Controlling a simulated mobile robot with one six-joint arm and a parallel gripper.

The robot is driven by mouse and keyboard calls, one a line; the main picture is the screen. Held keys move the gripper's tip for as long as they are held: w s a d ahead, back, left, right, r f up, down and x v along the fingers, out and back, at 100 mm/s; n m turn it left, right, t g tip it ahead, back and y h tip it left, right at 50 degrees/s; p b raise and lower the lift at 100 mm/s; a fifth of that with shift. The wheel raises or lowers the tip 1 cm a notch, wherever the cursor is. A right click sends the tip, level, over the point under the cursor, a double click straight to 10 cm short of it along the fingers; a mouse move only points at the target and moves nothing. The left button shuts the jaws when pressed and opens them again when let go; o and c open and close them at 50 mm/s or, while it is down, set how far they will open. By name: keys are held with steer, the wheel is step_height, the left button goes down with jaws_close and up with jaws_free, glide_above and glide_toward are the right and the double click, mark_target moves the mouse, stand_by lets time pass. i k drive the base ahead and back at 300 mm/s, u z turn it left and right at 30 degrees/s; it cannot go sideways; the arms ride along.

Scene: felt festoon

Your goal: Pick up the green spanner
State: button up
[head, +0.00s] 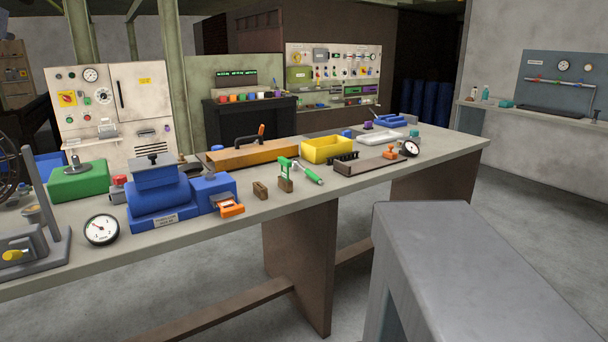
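A green tool that looks like the spanner (284,165) stands upright near the front edge of the long workbench, in the middle of the head view. Its lower end meets a small brown block (285,185). A green-handled tool (312,176) lies just right of it, partly overlapping in the view, so I cannot tell whether they touch. My gripper is not in view.
The long grey bench (350,195) carries a second brown block (261,190), an orange clamp-like item (231,209), a blue vise (158,190), a yellow bin (327,149), a brown rack (365,164) and round gauges.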

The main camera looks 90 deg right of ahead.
mark_target(295, 162)
steer(key=u, duration=0.05)
steer(key=k, duration=2.4)
steer(key=z, duration=0.8)
steer(key=i, duration=1)
steer(key=u, duration=0.1)
